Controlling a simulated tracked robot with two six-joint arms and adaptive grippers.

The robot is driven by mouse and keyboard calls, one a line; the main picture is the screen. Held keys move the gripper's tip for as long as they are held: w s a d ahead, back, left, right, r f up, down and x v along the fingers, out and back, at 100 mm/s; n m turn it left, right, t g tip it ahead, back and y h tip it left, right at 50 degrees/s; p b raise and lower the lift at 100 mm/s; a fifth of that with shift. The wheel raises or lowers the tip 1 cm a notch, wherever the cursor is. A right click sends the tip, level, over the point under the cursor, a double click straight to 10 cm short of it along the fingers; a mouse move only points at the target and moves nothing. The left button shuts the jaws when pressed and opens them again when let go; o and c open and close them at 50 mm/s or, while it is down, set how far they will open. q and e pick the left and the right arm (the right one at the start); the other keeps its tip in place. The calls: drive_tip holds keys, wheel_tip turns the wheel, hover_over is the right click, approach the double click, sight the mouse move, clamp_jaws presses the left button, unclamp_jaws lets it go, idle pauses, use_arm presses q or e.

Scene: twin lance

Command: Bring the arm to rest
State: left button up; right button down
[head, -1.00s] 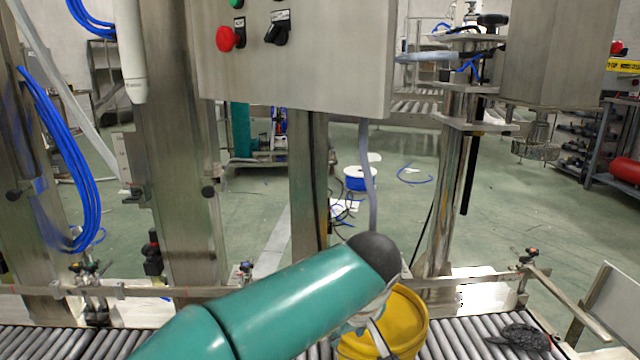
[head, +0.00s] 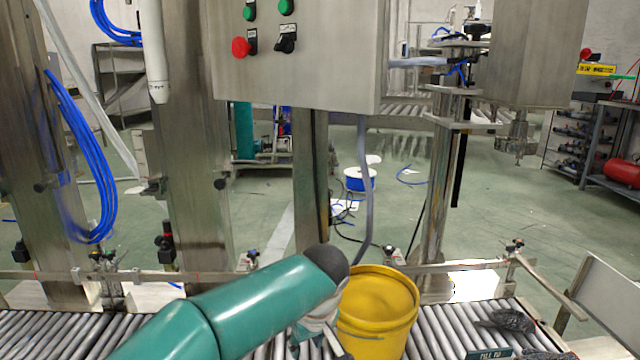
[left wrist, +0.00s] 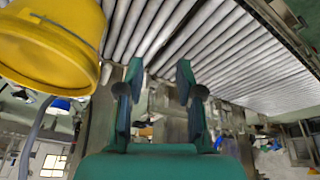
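My left arm reaches in from the left in the head view, low over the roller conveyor. My left gripper (head: 318,338) is partly hidden behind its own arm there, just left of the yellow bucket (head: 378,312). In the left wrist view the two fingers of my left gripper (left wrist: 159,72) stand apart with nothing between them, so it is open. The yellow bucket also shows at the upper left of that view (left wrist: 50,45), to the side of the fingers. My right gripper is in neither view.
The roller conveyor (head: 450,335) runs along the front, with a guide rail (head: 455,265) behind it. Dark lumpy pieces (head: 507,320) lie on it at the right. A steel control box (head: 330,60) hangs above, and steel posts (head: 185,170) stand behind. Rollers right of the bucket are mostly clear.

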use_arm(q)
drive_tip(key=s+a+f+n+g, duration=0.1)
drive_tip(key=s+a+f+g, duration=0.35)
drive_tip(key=f, duration=0.75)
drive_tip(key=s+a+f+g, duration=0.2)
drive_tip(key=s+a+f, duration=0.3)
drive_tip(key=a+f, duration=0.5)
drive_tip(key=s+d+f+m+h, duration=0.1)
drive_tip(key=s+d+f+h, duration=0.2)
drive_tip(key=s+f, duration=0.55)
drive_tip(key=s+d+f+m+h, duration=0.1)
drive_tip(key=s+d+f+h, duration=0.3)
drive_tip(key=s, duration=0.8)
drive_tip(key=w+a+r+m+t+p, duration=0.1)
drive_tip(key=w+r+p, duration=0.1)
drive_tip(key=r+p, duration=1.6)
drive_tip(key=w+a+r+m+t+y+p, duration=0.1)
drive_tip(key=r+m+t+p, duration=0.1)
drive_tip(key=r+p, duration=1.6)
drive_tip(key=p, duration=0.2)
drive_tip(key=shift+w+a+r+y+p, duration=0.2)
drive_tip(key=shift+w+r+y+p, duration=0.05)
drive_tip(key=shift+w+y+p, duration=0.1)
